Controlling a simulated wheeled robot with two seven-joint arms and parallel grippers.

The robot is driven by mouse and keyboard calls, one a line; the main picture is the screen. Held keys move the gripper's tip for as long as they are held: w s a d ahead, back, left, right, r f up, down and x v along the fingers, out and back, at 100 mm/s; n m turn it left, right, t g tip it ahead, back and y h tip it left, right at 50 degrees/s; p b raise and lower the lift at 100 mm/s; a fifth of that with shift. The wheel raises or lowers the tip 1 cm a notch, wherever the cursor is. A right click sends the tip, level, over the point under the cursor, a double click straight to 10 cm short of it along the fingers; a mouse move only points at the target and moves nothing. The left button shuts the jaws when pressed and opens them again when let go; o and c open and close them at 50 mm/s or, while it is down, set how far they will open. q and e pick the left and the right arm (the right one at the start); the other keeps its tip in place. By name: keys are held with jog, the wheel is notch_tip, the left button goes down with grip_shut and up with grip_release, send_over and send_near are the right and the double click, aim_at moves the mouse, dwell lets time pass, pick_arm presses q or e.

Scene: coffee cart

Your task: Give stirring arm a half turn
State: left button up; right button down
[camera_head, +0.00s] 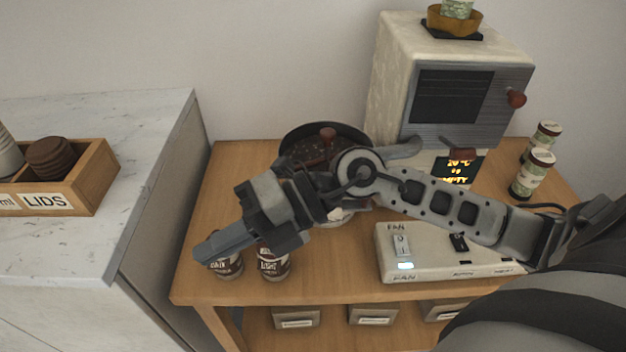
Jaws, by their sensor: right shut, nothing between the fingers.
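The stirring arm sits in a round dark pan (298,131) at the back of the wooden table, among dark beans. Its reddish-brown knob (327,134) stands up near the pan's middle. My right arm passes in front of the pan and hides its lower part. My right gripper (212,251) is shut and empty, pointing to the lower left near the table's left front edge. It is in front of the pan and well apart from the knob. My left gripper is not in view.
Two labelled jars (273,264) stand just by the right gripper. A white control box (400,265) with switches is at the front right. A grey machine (455,60) stands behind. More jars (531,175) are at right. A marble counter (150,150) with a lids box (95,190) is left.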

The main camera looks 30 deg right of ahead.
jog(key=w+d+f+n+h+b, duration=0.1)
jog(key=w+d+f+n+h, duration=0.1)
jog(key=d+f+h, duration=0.25)
jog(key=m+t+h+b, duration=0.2)
jog(key=t+h, duration=0.3)
jog(key=h, duration=0.6)
send_near(327, 147)
jog(key=a, duration=0.1)
jog(key=s+a+f, duration=0.1)
jog(key=a, duration=0.1)
jog(key=a+f, duration=0.1)
jog(key=shift+s+a+f, duration=0.2)
jog(key=shift+f, duration=0.05)
jog(key=p+x, duration=0.1)
jog(key=x, duration=0.7)
jog(key=shift+w+f, duration=0.2)
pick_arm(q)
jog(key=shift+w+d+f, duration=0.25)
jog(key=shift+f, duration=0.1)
pick_arm(e)
jog(key=shift+w+f, duration=0.1)
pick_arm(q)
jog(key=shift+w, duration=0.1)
